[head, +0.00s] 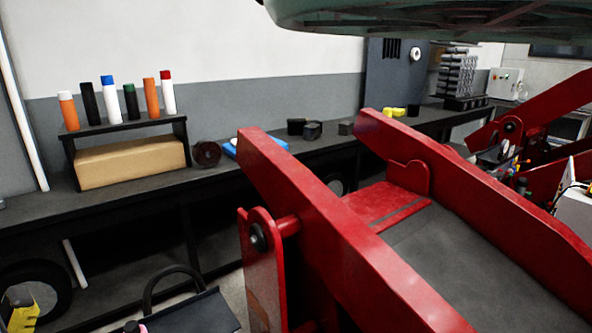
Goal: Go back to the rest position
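My gripper and arm are not clearly visible in the head view. A large greenish round underside (430,14) hangs across the top, cut off by the frame edge.
A dark workbench (110,190) runs along the wall. A small shelf (125,128) there carries several spray cans, with a cardboard box (130,163) beneath. A dark tray with a looped handle (190,315) is at bottom left. Little floor shows between bench and positioner.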

